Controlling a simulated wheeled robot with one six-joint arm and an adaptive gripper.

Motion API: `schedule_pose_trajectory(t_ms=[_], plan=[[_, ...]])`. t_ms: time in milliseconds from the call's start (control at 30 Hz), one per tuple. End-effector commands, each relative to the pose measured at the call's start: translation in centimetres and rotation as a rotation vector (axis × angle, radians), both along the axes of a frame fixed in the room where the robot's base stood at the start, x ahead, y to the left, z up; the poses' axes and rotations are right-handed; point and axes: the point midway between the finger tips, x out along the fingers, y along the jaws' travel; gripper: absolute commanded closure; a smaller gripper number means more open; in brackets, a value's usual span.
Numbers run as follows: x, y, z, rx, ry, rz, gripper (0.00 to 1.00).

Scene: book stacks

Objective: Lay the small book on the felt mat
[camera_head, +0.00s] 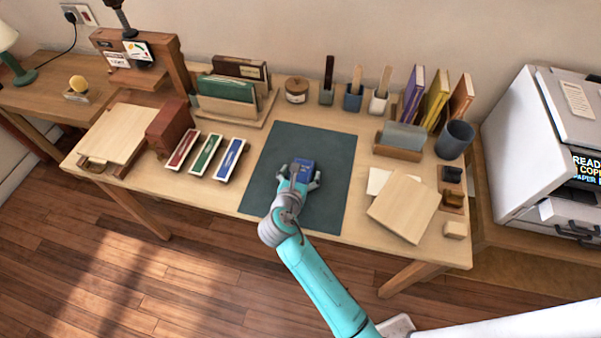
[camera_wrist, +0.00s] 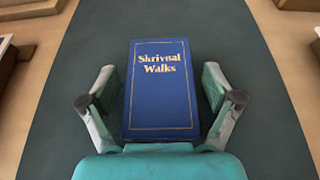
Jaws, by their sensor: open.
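The small book is blue with gold lettering reading "Skrivnal Walks" (camera_wrist: 161,90). It lies flat on the dark green felt mat (camera_head: 325,147), and its far end shows in the head view (camera_head: 304,166). In the wrist view the mat (camera_wrist: 215,25) surrounds the book. My gripper (camera_wrist: 164,88) is open, with one finger on each side of the book and a gap visible on both sides. In the head view my gripper (camera_head: 300,179) is over the middle of the mat and hides the book's near part.
Left of the mat lie red, green and blue boxes (camera_head: 207,155). Right of it are a pale board (camera_head: 404,208) and a bookend holder (camera_head: 398,152). Upright books (camera_head: 437,97), a grey cup (camera_head: 455,139) and small pots stand behind. The mat around the book is clear.

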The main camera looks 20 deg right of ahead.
Motion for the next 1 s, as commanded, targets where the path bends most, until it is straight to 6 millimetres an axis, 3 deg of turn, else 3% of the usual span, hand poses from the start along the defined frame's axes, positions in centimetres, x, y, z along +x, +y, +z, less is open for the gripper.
schedule_pose_trajectory(t_ms=[267,700,1000], plan=[[-0.9,0.7,0.7,0.000,-0.001,0.002,0.11],[-7.1,5.2,3.9,0.001,-0.001,0.004,0.11],[-8.9,6.5,4.8,0.000,0.000,0.000,0.11]])
